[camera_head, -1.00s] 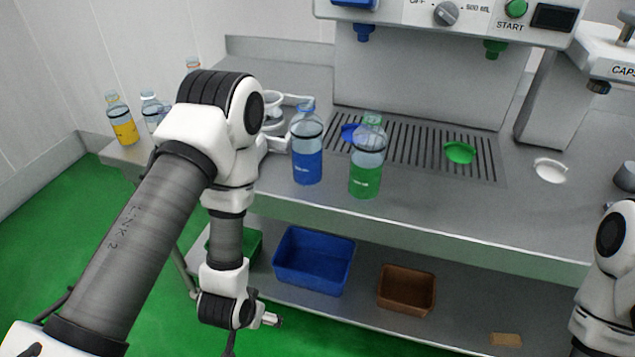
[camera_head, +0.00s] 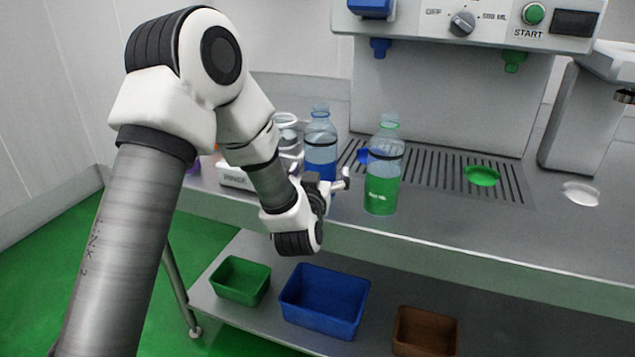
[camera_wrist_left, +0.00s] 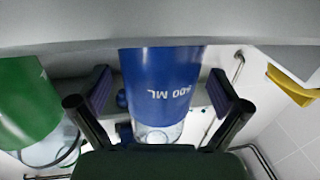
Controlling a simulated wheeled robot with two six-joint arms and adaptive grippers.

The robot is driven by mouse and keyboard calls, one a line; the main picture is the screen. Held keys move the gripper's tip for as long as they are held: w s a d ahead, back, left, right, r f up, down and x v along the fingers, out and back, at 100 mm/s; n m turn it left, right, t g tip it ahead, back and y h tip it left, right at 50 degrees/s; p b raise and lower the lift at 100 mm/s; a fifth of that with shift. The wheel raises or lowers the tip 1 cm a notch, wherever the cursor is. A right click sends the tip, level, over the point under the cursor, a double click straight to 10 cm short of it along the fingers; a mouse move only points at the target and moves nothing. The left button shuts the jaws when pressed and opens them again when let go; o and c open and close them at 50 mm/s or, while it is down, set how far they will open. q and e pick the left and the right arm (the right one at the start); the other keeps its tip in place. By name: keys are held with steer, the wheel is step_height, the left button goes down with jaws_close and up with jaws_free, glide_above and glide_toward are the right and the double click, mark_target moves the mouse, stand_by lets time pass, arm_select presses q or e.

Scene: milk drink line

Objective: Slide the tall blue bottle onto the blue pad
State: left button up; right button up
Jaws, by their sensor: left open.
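The tall blue bottle (camera_head: 320,152) stands upright on the counter, with clear upper part and blue lower part. The blue pad (camera_head: 362,155) lies on the slotted grate to its right, mostly hidden behind the green bottle (camera_head: 381,190). My left gripper (camera_head: 345,180) is open at the counter's front edge, just in front of the blue bottle's base. In the left wrist view the blue bottle (camera_wrist_left: 162,85) appears upside down, between the two spread fingers of my gripper (camera_wrist_left: 160,100), with a gap on each side. My right gripper is out of view.
The green bottle also shows at left in the left wrist view (camera_wrist_left: 25,105), close to the fingers. A green pad (camera_head: 482,176) lies on the grate. A white device (camera_head: 235,175) stands left of the blue bottle. Bins, including a blue one (camera_head: 325,325), sit on the lower shelf.

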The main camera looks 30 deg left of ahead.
arm_select(q)
steer(key=shift+w+a, duration=0.15)
steer(key=shift+w, duration=0.15)
steer(key=shift+s, duration=0.1)
